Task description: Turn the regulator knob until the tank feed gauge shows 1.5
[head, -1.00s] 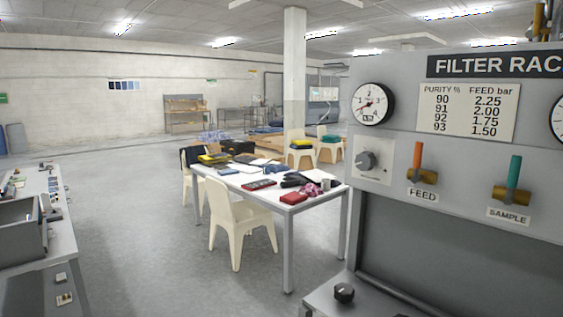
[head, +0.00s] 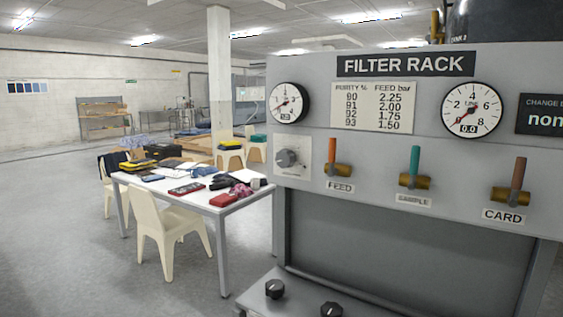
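The filter rack (head: 360,260) stands at the right in the head view. A grey regulator knob (head: 288,158) sits on a white plate at the rack's left end. A round gauge (head: 288,103) is directly above the knob; its small readout is too blurred to read surely. A purity chart (head: 373,106) between the gauges lists feed values from 2.25 down to 1.50 bar. Neither of my grippers is in view.
Valves labelled FEED (head: 337,170), SAMPLE (head: 414,181) and CARD (head: 511,196) stick out right of the knob. Two black knobs (head: 275,289) sit on a low ledge. A cluttered white table (head: 198,203) and a cream chair (head: 166,222) stand left of the rack. Floor is clear at far left.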

